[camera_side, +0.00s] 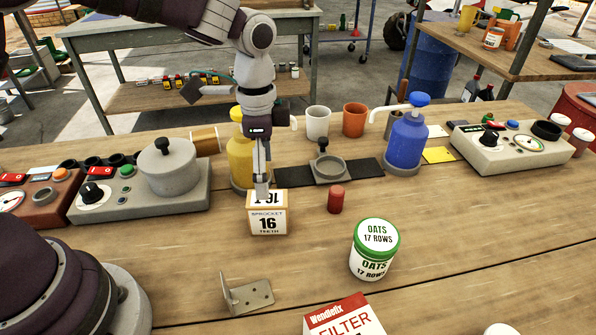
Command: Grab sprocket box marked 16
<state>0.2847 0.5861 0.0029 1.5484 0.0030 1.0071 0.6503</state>
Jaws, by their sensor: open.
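The sprocket box (268,222) is a small white and tan box marked "SPROCKET 16 TEETH". It stands upright on the wooden table, left of the picture's middle. My gripper (262,192) points straight down over the box, with its fingertips at the top of the box near its left part. The fingers are seen edge-on, so the gap between them is hidden. My gripper is open, and the box rests on the table. I cannot tell from this view whether a finger touches it.
A red cylinder (336,199) and an oats tin (374,250) stand right of the box. A metal bracket (247,297) and filter box (345,318) lie nearer. Behind are a yellow bottle (240,160), a blue pump bottle (405,143) and a dark mat (294,177).

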